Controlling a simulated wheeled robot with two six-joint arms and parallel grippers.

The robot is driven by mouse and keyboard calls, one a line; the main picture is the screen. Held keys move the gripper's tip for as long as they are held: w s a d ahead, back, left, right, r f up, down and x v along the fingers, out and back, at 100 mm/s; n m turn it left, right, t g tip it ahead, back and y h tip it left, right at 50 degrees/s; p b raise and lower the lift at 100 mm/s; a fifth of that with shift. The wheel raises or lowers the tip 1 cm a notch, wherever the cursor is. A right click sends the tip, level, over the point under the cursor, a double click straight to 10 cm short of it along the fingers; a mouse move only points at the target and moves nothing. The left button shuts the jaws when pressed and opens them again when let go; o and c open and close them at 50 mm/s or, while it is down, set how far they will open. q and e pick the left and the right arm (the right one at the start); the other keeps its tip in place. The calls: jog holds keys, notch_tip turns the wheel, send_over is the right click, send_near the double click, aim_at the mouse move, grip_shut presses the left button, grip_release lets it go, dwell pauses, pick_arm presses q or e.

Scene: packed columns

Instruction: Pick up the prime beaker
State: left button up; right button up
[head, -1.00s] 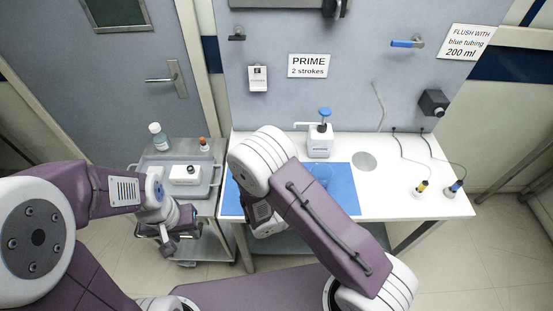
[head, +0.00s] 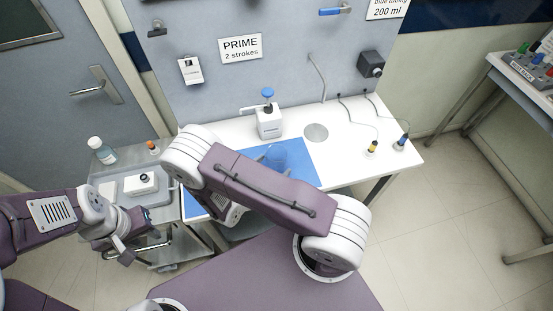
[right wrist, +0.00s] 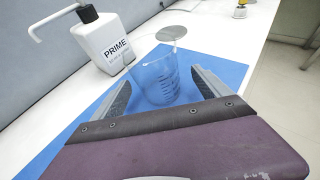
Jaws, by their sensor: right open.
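The prime beaker (head: 279,156) is a clear, bluish cup standing on the blue mat (head: 302,167), in front of the white PRIME pump bottle (head: 269,125). In the right wrist view the beaker (right wrist: 158,80) has measuring marks and stands upright. My right gripper (right wrist: 163,92) is open, its two fingers apart with the beaker showing between and just beyond them; I cannot tell if they touch it. In the head view my right arm hides most of that gripper. My left gripper (head: 128,246) is near the side cart; its jaw gap is unclear.
The pump bottle (right wrist: 103,45), with its long spout, stands left of the beaker in the right wrist view. A side cart with a grey tray (head: 108,186) holds bottles. Yellow- (head: 372,148) and blue-capped (head: 402,142) tubing ends stand at the table's right. Another bench is far right.

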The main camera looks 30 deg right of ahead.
aim_at(281, 157)
jog(key=shift+w+d+f, duration=0.1)
jog(key=shift+w+d, duration=0.1)
jog(key=shift+d, duration=0.05)
jog(key=shift+w+d+f, duration=0.15)
jog(key=shift+d, duration=0.05)
jog(key=p+x, duration=0.2)
jog(key=x, duration=0.3)
jog(key=shift+w+d, duration=0.2)
jog(key=shift+w, duration=0.05)
jog(key=c, duration=1.5)
